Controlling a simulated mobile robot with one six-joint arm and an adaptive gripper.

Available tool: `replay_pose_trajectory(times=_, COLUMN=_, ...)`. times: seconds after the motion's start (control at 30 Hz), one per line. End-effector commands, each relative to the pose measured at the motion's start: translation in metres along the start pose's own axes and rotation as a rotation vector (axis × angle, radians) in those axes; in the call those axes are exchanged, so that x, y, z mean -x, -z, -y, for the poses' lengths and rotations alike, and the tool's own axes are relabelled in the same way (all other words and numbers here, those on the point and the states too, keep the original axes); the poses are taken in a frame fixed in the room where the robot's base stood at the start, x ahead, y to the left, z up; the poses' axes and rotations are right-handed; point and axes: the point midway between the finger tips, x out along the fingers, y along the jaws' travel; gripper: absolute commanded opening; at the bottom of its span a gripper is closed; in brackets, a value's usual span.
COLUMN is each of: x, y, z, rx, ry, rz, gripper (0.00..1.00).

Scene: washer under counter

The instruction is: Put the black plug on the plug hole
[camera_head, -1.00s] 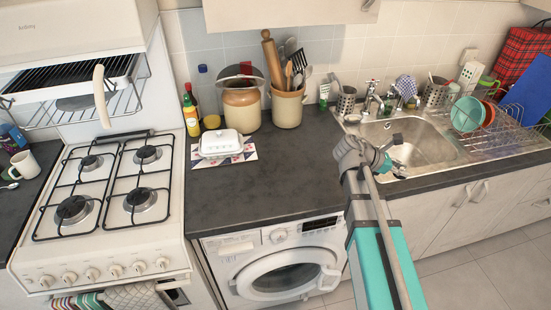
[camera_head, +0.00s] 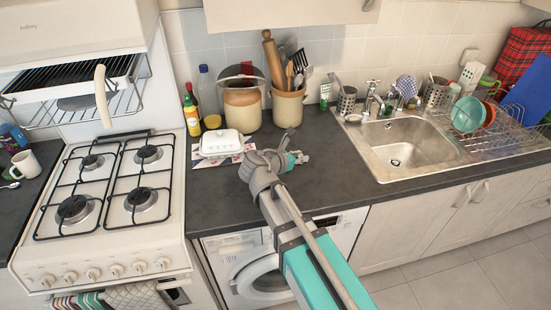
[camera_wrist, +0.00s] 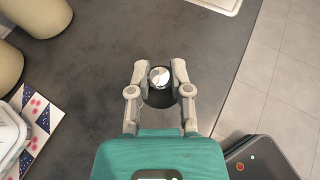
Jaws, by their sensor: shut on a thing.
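My gripper (camera_head: 299,157) is over the dark counter, left of the sink, in the head view. In the wrist view my gripper (camera_wrist: 160,70) is shut on the black plug (camera_wrist: 159,99), a round dark piece with a shiny silver top between the fingertips. The plug cannot be made out in the head view. The plug hole (camera_head: 395,162) shows as a small round drain in the floor of the steel sink (camera_head: 428,150), to the right of my gripper. The sink's edge shows at the top of the wrist view (camera_wrist: 220,3).
A white butter dish (camera_head: 221,142) on a patterned mat, jars (camera_head: 241,108) and a utensil pot (camera_head: 287,106) stand at the back left. The tap (camera_head: 372,95) stands behind the sink. A dish rack (camera_head: 500,130) is at the right. The front counter is clear.

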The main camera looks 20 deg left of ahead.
Motion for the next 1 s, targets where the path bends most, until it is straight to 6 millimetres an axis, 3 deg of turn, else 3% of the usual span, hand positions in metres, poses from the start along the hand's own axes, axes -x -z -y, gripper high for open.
replay_pose_trajectory(times=0.2, x=0.056, y=0.022, z=-0.042, rx=0.066, ry=-0.159, rz=0.005, gripper=0.0)
replay_pose_trajectory(times=0.5, x=0.118, y=0.047, z=-0.079, rx=0.136, ry=-0.326, rz=0.013, gripper=0.0)
replay_pose_trajectory(times=0.7, x=0.135, y=0.053, z=-0.088, rx=0.154, ry=-0.37, rz=0.015, gripper=0.0)
replay_pose_trajectory(times=1.0, x=0.136, y=0.054, z=-0.088, rx=0.155, ry=-0.373, rz=0.015, gripper=0.0)
